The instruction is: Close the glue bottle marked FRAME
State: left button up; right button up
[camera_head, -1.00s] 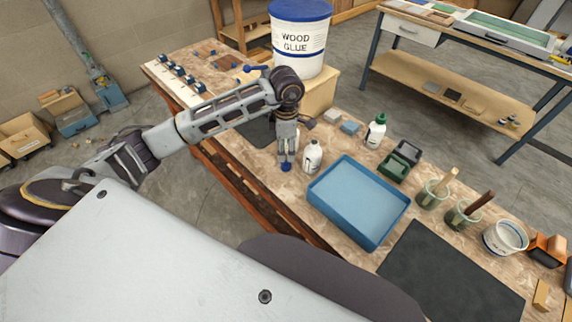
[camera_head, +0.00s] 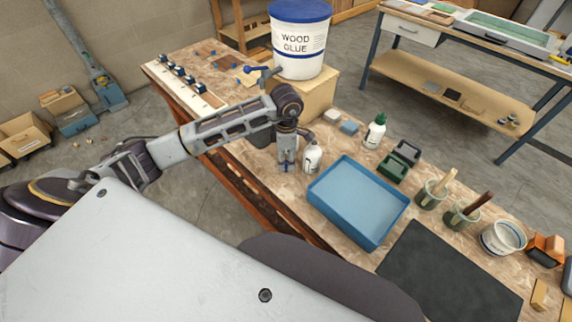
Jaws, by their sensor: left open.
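A white bottle (camera_head: 312,157) stands upright on the workbench, just right of my left gripper. No coloured cap shows on it, and its top is partly beside my gripper. A second white bottle (camera_head: 375,132) with a green cap stands farther right. I cannot read a FRAME mark on either. My left gripper (camera_head: 286,168) points down, open, low over the bench. A small blue cap (camera_head: 286,168) lies on the bench between its fingertips and is mostly hidden by them. My right gripper is not in view.
A blue tray (camera_head: 335,205) sits right of the bottle. A large wood glue bucket (camera_head: 299,45) stands on a box (camera_head: 318,95) behind my left arm. Green jars with brushes (camera_head: 431,193), a white tub (camera_head: 503,238) and a black mat (camera_head: 440,275) lie to the right.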

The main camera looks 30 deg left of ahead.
aim_at(286, 161)
pick_arm(q)
jog(key=shift+f, duration=1.65)
jog(key=c, duration=0.7)
